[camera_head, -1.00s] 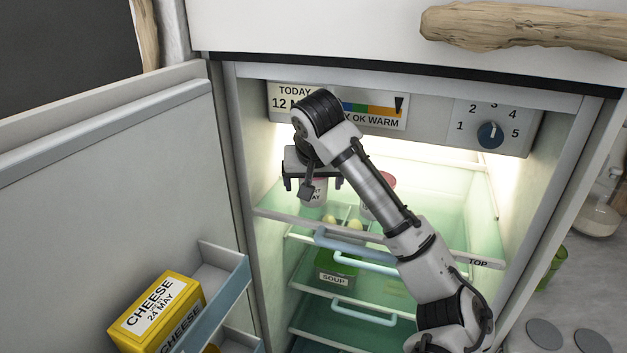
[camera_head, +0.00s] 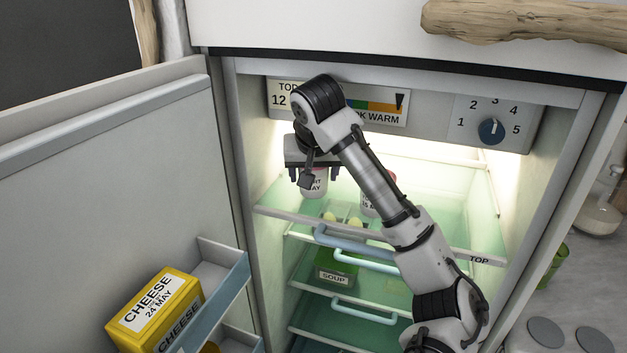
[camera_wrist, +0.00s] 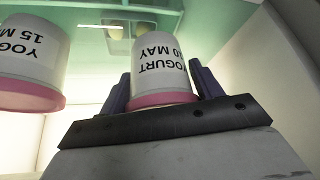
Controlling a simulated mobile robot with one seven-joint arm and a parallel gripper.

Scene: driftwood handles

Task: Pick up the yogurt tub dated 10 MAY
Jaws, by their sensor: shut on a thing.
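The yogurt tub with a pink lid and white label (camera_wrist: 163,65) is between the fingers of my gripper (camera_wrist: 158,85) in the wrist view. Its label reads YOGURT and a date ending in "0 MAY"; the first digit is partly cut off at the label's curve. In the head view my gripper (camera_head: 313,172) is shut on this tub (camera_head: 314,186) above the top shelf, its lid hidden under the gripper. A second yogurt tub (camera_wrist: 30,60), labelled 15 M, stands beside it; in the head view it is partly behind my arm (camera_head: 369,203).
The top glass shelf (camera_head: 440,240) has free room at the right. Drawers with blue handles (camera_head: 365,262), eggs (camera_head: 343,219) and a soup container (camera_head: 335,270) are below. The open door (camera_head: 110,180) is at the left, with a yellow cheese box (camera_head: 155,312) in its rack.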

